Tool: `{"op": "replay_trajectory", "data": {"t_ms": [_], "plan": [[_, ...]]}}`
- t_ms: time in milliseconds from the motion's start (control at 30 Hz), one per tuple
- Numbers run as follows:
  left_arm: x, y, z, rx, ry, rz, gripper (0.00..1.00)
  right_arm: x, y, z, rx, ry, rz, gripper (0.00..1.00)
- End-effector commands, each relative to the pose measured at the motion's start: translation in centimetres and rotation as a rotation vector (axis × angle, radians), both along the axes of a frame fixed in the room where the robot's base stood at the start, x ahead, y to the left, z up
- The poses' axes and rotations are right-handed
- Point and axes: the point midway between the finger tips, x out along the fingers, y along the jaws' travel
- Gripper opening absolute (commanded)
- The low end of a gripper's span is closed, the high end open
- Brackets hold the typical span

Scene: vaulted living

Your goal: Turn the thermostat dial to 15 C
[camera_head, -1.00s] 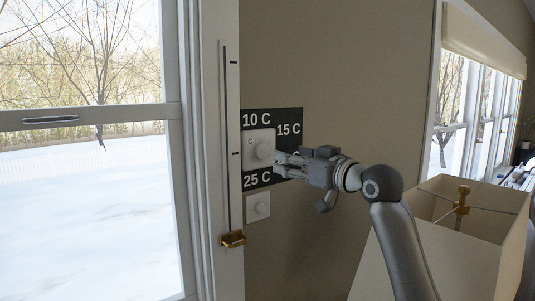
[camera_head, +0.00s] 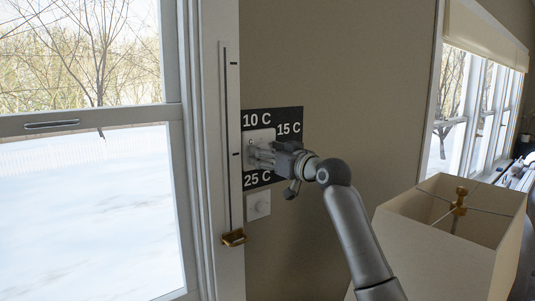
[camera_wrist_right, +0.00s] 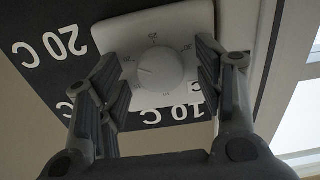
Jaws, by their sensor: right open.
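The white thermostat (camera_head: 259,137) is on the wall over a dark placard (camera_head: 291,115) reading 10 C, 15 C and 25 C. Its round dial (camera_wrist_right: 160,70) shows in the right wrist view, with a short dark mark pointing left in that picture. A 20 C label (camera_wrist_right: 50,48) also shows there; another label left of the dial is partly hidden by a finger. My right gripper (camera_head: 258,155) is open at the thermostat, with one finger on each side of the dial. Contact cannot be told. In the head view the gripper hides most of the dial. My left gripper is out of view.
A smaller white wall plate (camera_head: 258,206) is below the thermostat. A lampshade (camera_head: 415,235) stands at the lower right. The wall right of the placard is clear.

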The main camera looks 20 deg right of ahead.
Motion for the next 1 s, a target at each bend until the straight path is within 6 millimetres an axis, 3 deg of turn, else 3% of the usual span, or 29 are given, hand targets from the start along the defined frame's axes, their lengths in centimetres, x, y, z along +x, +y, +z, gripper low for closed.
{"op": "replay_trajectory", "data": {"t_ms": [67, 433, 767, 1000], "plan": [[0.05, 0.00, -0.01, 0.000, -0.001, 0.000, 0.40, -0.02, -0.01, 0.01, 0.000, 0.000, 0.000, 0.61], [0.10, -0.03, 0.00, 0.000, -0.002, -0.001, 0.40, -0.03, -0.03, 0.00, 0.000, 0.000, 0.000, 0.16], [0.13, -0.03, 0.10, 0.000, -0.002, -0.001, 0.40, -0.01, -0.16, 0.04, -0.052, -0.019, -0.002, 0.15], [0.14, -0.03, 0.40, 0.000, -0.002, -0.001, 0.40, 0.03, -0.21, 0.08, -0.200, -0.071, -0.003, 0.15]]}}
